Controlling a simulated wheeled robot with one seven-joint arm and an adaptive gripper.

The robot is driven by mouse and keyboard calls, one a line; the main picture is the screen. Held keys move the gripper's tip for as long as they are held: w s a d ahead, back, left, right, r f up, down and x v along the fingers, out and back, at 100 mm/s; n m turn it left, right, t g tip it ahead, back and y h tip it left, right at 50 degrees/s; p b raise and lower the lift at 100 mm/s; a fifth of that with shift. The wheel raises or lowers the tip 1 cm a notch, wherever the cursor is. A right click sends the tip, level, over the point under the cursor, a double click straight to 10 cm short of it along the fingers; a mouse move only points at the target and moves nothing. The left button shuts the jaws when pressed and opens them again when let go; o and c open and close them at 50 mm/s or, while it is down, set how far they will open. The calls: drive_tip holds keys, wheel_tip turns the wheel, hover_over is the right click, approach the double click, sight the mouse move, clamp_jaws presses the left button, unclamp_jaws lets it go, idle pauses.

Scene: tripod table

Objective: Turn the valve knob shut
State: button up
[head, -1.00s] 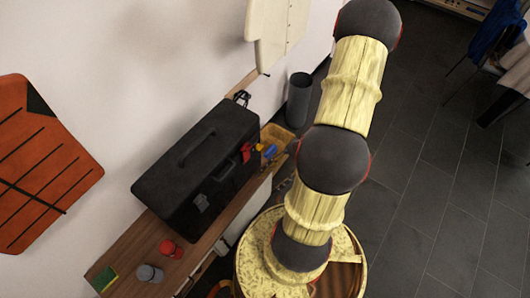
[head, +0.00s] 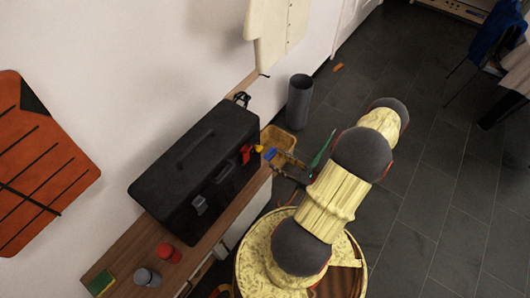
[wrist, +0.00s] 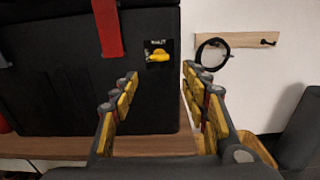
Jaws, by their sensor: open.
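My gripper (wrist: 160,76) is open and empty in the wrist view. Its two fingers reach toward the toolbox face, one on either side of the knob's line and lower in the picture. The knob appears ahead of the fingertips, apart from them. In the head view, I cannot make out the fingers clearly.
A red strap (wrist: 108,28) hangs beside the knob. The toolbox stands on a wooden bench (head: 115,255) with a red jar (head: 168,253) and a grey jar (head: 147,277). A hook rail (wrist: 238,40) with a dark loop is right. A yellow bin (head: 281,139) is beyond the toolbox.

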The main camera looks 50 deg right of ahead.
sight(259, 149)
drive_tip(key=w+b, duration=0.1)
drive_tip(key=w, duration=0.7)
drive_tip(key=shift+a+r+b, duration=0.25)
drive_tip(key=shift+a+b, duration=0.1)
drive_tip(key=shift+s, duration=0.1)
drive_tip(key=shift+c, duration=0.2)
drive_tip(key=c, duration=1.1)
